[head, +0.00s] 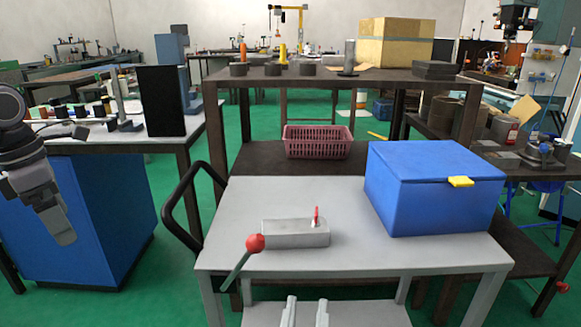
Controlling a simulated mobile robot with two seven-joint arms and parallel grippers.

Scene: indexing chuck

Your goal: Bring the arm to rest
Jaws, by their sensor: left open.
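My left gripper (62,232) hangs at the left side of the head view, pointing down, in front of a blue cabinet. It is open, with nothing seen in it, and its two fingers overlap from this angle. It is well left of the grey cart and apart from it. The grey indexing block (296,233) lies on the cart top, with a small red lever (317,216) upright on it. A lever with a red ball knob (255,243) stands at the cart's front left edge. My right gripper is not clearly seen.
The grey cart (235,205) has a black handle (172,205) on its left and a closed blue box (425,190) at its right. Behind, a dark table holds a pink basket (316,142) and a cardboard box (395,42). Two pale uprights (322,313) show at the bottom.

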